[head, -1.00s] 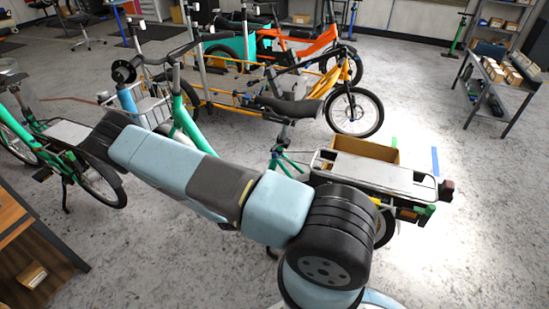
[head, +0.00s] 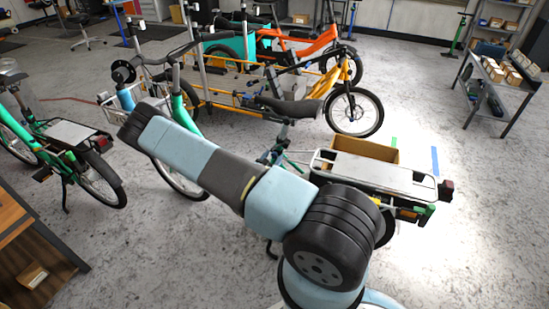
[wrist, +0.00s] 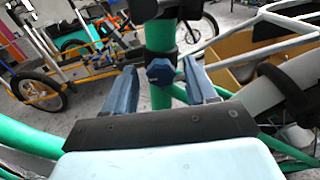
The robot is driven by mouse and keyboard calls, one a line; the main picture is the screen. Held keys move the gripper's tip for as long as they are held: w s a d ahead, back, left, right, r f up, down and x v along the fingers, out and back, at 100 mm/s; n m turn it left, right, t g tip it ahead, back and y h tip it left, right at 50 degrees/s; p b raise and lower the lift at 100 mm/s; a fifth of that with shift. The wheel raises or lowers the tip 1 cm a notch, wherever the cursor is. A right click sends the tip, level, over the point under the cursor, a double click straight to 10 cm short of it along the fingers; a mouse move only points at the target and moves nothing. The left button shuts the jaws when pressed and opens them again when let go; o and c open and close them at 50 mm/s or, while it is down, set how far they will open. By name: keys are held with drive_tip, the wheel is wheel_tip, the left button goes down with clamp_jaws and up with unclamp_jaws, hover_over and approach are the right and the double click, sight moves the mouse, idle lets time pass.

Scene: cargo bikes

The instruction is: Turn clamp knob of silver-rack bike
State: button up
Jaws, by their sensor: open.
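The green bike with the silver rack (head: 385,174) stands in front of me in the head view, its black saddle (head: 290,106) above the rack. In the wrist view a dark blue clamp knob (wrist: 159,72) sits on the black collar of the green seat tube (wrist: 161,38). My gripper (wrist: 160,76) is open, with one blue finger on each side of the knob and tube. Gaps show between the knob and both fingers, and nothing is held. In the head view my arm hides much of the bike's frame.
A wooden box (head: 366,149) is beside the silver rack. Another green bike (head: 72,150) stands at the left, near a wooden bench (head: 28,232). Orange and yellow cargo bikes (head: 350,108) stand behind.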

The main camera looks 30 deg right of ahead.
drive_tip(key=shift+w+d, duration=0.1)
drive_tip(key=shift+d, duration=0.05)
drive_tip(key=c, duration=1)
drive_tip(key=shift+d, duration=0.15)
clamp_jaws()
drive_tip(key=shift+c, duration=0.3)
unclamp_jaws()
